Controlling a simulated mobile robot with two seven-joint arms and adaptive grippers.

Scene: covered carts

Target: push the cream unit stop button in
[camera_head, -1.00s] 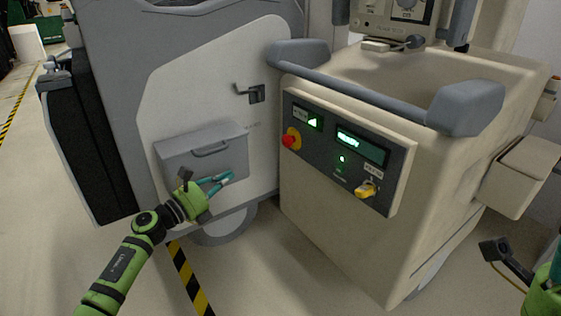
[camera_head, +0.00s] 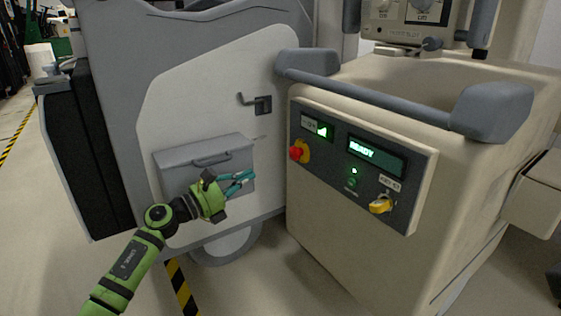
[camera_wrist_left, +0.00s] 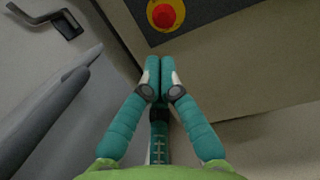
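The cream unit (camera_head: 345,235) stands right of centre in the head view, with a dark control panel on its front. The red stop button (camera_head: 296,154) sits on a yellow surround at the panel's left end. The button also shows at the top of the left wrist view (camera_wrist_left: 163,15). My left gripper (camera_head: 248,178) is left of and below the button, apart from it, in front of the grey cart. In the left wrist view its teal fingers (camera_wrist_left: 159,68) lie together with nothing visible between them. My right gripper is not in view.
The grey cart (camera_head: 210,90) stands close on the left, with a latch handle (camera_head: 262,104) and a grey box (camera_head: 180,158) on its side. A yellow key switch (camera_head: 381,204) is at the panel's right. A grey push bar (camera_head: 380,98) runs above the panel.

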